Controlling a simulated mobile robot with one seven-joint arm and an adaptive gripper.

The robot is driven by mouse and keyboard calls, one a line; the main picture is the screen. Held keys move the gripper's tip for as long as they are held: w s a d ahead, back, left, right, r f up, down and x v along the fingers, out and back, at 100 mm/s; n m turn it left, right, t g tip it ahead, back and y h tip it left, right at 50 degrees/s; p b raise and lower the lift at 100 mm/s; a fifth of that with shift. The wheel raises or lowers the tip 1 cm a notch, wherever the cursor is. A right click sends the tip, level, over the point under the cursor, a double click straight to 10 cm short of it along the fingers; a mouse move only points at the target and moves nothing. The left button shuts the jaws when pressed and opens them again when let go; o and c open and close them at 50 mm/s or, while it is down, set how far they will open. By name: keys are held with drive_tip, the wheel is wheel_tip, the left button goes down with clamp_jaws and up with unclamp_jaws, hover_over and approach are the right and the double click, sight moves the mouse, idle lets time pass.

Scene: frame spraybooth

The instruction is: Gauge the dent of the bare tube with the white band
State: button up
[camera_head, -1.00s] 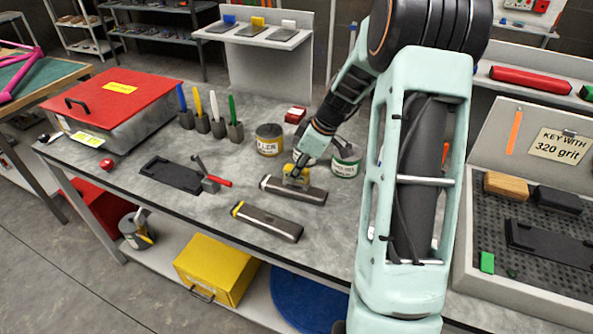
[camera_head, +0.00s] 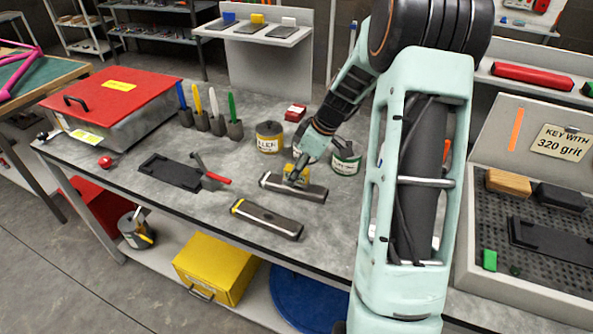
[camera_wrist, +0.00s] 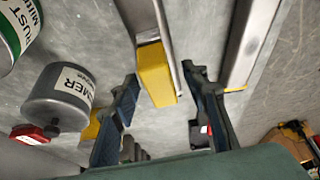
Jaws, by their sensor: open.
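The bare tube with a whitish band (camera_head: 310,193) at its left end lies on the grey bench. A second bare tube (camera_head: 270,220), with a yellow band at its left end, lies nearer the front edge. A yellow block (camera_wrist: 155,75) sits at the white-banded tube, seen in the wrist view between my fingers; whether it rests on the tube or beside it I cannot tell. My gripper (camera_head: 297,178) is open over that tube. In the wrist view its fingers (camera_wrist: 160,82) stand on either side of the yellow block, apparently apart from it. The dent is not visible.
Cans stand close behind, including a yellow-labelled one (camera_head: 269,137) and a green-labelled one (camera_head: 346,160). A black tray (camera_head: 170,172) and a red-handled tool (camera_head: 212,174) lie left. A red-lidded box (camera_head: 112,92) fills the back left. Clear bench lies around the near tube.

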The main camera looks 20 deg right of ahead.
drive_tip(key=v, duration=1.2)
